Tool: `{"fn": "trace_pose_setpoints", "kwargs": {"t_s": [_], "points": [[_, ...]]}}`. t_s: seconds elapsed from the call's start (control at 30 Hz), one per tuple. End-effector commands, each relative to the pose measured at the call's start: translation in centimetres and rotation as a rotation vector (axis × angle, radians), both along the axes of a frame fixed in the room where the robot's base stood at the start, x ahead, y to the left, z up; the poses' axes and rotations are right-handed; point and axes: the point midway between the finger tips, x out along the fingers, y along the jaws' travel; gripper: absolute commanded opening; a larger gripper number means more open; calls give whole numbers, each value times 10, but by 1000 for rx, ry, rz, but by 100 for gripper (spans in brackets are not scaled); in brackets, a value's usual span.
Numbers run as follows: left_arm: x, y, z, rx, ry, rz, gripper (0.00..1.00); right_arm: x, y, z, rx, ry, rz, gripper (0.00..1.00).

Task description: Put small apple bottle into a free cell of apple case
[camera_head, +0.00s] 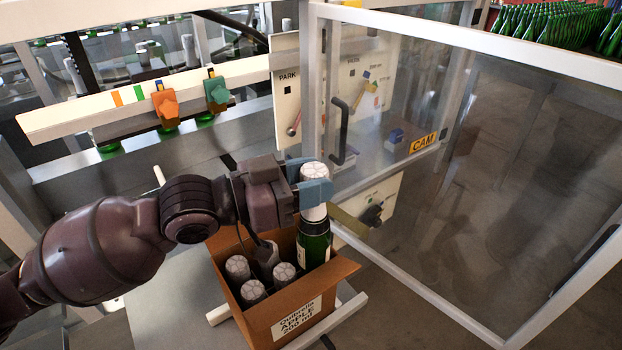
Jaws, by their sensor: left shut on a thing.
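The small apple bottle (314,241) is dark green with a white foil top and stands roughly upright. My left gripper (315,188) is shut on its foil neck. The bottle is over the back right part of the apple case (293,319), an open cardboard box with a printed label. Its lower part is hidden behind the case's front right wall and flap, so I cannot tell how deep it sits. Several foil-topped bottles (283,272) stand in the case at the left and front. My gripper and wrist hide part of the case's back. My right gripper is not in view.
A clear framed door (400,150) stands open just right of the case. A panel marked PARK (288,90) and a CAM label (423,143) are behind. Orange (165,103) and green (216,90) holders sit on a rail at the left. Many green bottles (550,25) stand at the top right.

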Motion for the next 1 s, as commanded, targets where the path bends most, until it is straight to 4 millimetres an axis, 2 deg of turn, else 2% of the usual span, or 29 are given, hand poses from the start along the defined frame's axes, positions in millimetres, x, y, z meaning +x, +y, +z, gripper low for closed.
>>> {"fn": "trace_pose_setpoints", "kwargs": {"t_s": [0.57, 1.0], "points": [[0, 0, 20, -2, -2, -1, 0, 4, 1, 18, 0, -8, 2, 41], [0, 0, 34, -2, -2, -1, 0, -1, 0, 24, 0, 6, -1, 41]]}}
